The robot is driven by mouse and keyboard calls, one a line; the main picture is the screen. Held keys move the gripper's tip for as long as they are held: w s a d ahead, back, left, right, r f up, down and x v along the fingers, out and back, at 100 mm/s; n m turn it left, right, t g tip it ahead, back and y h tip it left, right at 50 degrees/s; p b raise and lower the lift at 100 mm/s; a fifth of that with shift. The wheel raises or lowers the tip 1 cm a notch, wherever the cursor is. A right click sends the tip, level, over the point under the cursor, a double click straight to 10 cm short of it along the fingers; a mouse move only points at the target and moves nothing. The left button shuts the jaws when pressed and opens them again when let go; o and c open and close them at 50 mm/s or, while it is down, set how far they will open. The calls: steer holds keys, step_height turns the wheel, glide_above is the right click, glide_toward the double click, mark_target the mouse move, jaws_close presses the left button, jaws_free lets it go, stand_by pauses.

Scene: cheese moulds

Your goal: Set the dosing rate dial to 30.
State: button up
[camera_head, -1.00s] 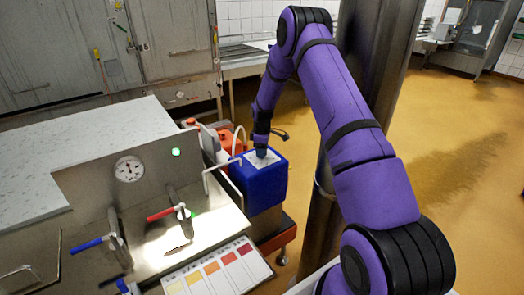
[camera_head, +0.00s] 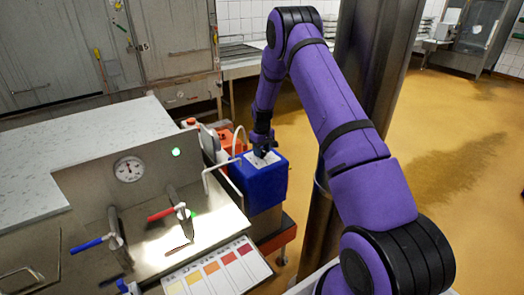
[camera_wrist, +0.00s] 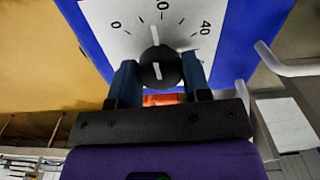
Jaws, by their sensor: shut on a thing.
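The dosing rate dial (camera_wrist: 158,68) is a round black knob with a white pointer line, on a white scale plate (camera_wrist: 185,14) on the blue box (camera_wrist: 235,40). In the wrist view the scale reads 0 at left and 40 at right, with a partly cut-off number at the top middle. The pointer aims near that middle number, slightly to its left. My gripper (camera_wrist: 160,78) has one finger on each side of the knob and is shut on it. In the head view my gripper (camera_head: 262,150) is on top of the blue box (camera_head: 258,186) and hides the knob.
A steel panel with a round gauge (camera_head: 129,169) and a green light stands left of the box. Red (camera_head: 161,214) and blue (camera_head: 87,245) lever handles and a colour chart (camera_head: 220,268) are in front.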

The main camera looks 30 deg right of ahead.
mark_target(262, 150)
steer(key=m, duration=0.4)
steer(key=shift+m, duration=1.8)
steer(key=o, duration=0.9)
steer(key=shift+r, duration=0.1)
step_height(262, 150, up, 11)
steer(key=shift+f, duration=0.15)
